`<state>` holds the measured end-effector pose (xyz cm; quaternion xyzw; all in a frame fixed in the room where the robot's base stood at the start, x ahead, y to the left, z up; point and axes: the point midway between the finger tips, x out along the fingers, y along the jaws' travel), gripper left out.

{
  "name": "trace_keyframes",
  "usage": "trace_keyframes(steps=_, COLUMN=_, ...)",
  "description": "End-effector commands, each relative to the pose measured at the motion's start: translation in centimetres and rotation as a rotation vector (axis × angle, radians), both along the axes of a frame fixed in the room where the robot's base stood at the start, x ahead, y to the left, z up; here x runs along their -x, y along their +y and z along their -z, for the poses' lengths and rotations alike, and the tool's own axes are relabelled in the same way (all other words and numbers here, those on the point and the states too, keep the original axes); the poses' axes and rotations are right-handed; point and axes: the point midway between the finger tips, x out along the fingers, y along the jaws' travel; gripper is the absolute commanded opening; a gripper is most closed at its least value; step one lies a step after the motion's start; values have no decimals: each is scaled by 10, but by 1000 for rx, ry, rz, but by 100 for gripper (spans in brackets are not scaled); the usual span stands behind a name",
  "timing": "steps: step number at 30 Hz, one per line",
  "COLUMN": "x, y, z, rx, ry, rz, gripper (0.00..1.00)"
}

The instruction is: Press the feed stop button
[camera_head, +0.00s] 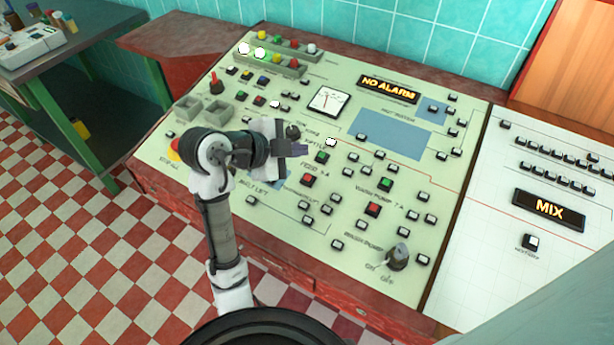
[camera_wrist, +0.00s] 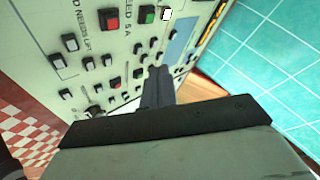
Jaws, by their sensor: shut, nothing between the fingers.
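The feed stop button is the red square button (camera_head: 308,181) by the FEED label on the pale green control panel (camera_head: 300,235). The green feed button (camera_head: 322,157) is just above it. In the wrist view the red button (camera_wrist: 110,20) is at the upper left and the green one (camera_wrist: 147,14) is at the top. My gripper (camera_head: 303,150) is over the panel, up and left of the red button. Its fingers (camera_wrist: 158,72) are together with nothing between them in the wrist view. The red button is uncovered, and the fingertips appear apart from it.
Another red button (camera_head: 373,209) and green button (camera_head: 386,183) sit to the right, among several small white-capped buttons. A rotary switch (camera_head: 397,257) stands up near the front edge. A dial (camera_head: 329,101) and a lit NO ALARM display (camera_head: 388,89) are farther back.

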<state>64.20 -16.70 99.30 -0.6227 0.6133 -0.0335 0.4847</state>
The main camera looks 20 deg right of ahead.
Motion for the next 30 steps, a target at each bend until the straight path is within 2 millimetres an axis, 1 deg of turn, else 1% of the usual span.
trace_keyframes(steps=5, x=-1, y=-2, z=13, rx=1, ry=2, rz=0, gripper=0)
trace_keyframes(steps=8, x=-2, y=-3, z=24, rx=1, ry=2, rz=0, gripper=0)
trace_keyframes(steps=19, x=-9, y=-11, z=76, rx=1, ry=-1, rz=-1, gripper=0)
trace_keyframes(steps=24, x=-11, y=-13, z=86, rx=1, ry=-1, rz=-2, gripper=0)
trace_keyframes(steps=30, x=-11, y=-13, z=85, rx=1, ry=-1, rz=-2, gripper=0)
